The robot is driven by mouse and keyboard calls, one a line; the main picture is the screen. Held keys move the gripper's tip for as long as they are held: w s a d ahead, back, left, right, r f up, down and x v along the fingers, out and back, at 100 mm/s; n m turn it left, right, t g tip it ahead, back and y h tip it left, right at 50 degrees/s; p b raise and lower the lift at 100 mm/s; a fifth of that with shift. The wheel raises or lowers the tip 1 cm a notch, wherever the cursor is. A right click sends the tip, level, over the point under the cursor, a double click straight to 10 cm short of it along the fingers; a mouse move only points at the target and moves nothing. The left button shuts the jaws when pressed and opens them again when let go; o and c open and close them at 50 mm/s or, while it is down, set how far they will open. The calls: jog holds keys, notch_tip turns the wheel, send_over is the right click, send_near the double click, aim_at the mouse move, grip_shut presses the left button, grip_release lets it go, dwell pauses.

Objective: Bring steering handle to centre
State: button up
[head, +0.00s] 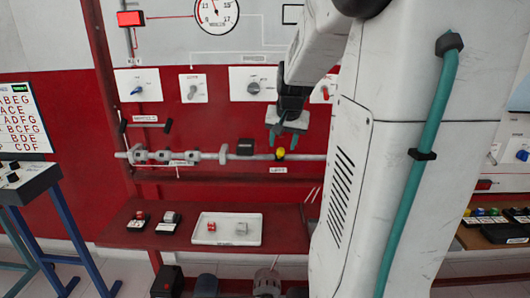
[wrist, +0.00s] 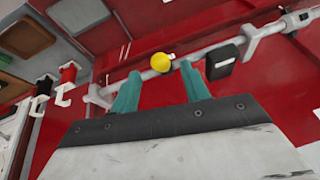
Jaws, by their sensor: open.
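A horizontal grey rod (head: 312,157) runs along the red panel, with a yellow knob (head: 280,153) and a black block (head: 245,147) on it. No readable label marks the steering handle; the yellow knob is the part nearest my gripper. My gripper (head: 284,139) is open, with teal fingers pointing down just above the knob. In the wrist view the yellow knob (wrist: 162,62) shows between and beyond the fingertips (wrist: 160,70), and the black block (wrist: 222,62) lies to their right. Nothing is between the fingers; I cannot tell contact with the rod.
A black-ended bar (head: 146,124) sits on the panel at left, above grey rod fittings (head: 140,155). Knob plates (head: 137,86) line the panel above. A white tray (head: 226,242) with small parts lies on the red shelf (head: 130,231) below. My arm covers the right middle.

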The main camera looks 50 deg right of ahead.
aim_at(282, 149)
jog(key=x, duration=0.5)
grip_shut()
